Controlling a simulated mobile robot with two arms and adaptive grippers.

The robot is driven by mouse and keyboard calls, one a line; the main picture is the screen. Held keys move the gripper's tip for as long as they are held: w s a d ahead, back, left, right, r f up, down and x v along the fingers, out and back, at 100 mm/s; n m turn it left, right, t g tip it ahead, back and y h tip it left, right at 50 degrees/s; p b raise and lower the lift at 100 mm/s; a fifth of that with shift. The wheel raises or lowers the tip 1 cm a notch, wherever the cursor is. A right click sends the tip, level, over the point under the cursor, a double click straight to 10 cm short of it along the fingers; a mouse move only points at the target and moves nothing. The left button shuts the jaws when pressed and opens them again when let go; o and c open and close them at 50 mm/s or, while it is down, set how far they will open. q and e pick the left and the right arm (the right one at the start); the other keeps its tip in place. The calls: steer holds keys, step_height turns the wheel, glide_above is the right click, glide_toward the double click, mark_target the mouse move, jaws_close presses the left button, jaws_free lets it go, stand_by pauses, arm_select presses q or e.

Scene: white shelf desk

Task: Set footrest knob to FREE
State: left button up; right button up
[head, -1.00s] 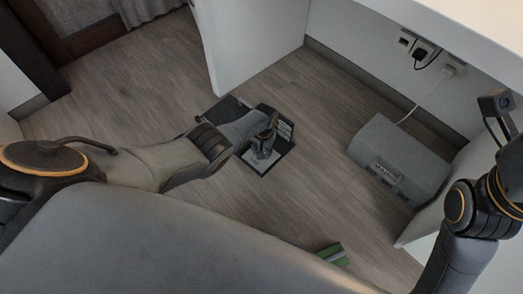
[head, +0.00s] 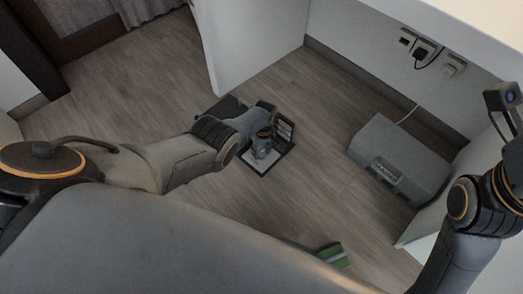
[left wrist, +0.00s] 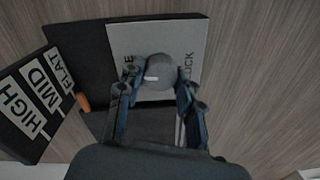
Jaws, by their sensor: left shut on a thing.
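The footrest (head: 285,150) is a dark unit on the wood floor in the head view, mostly covered by my left arm. My left gripper (left wrist: 154,88) is shut on the knob, one finger on each side. A side panel (left wrist: 35,100) reads HIGH, MID, FLAT, with an orange peg (left wrist: 83,101) near FLAT. My right gripper is out of view.
A grey box (head: 400,160) with a cable stands on the floor at right, below wall sockets (head: 423,52). A white desk panel (head: 250,50) rises behind the footrest. A green and grey item (head: 334,256) lies near the front. Floor is clear between the footrest and the box.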

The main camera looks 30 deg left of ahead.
arm_select(q)
steer(key=shift+n, duration=1)
steer(key=o, duration=1.2)
steer(key=shift+c, duration=0.2)
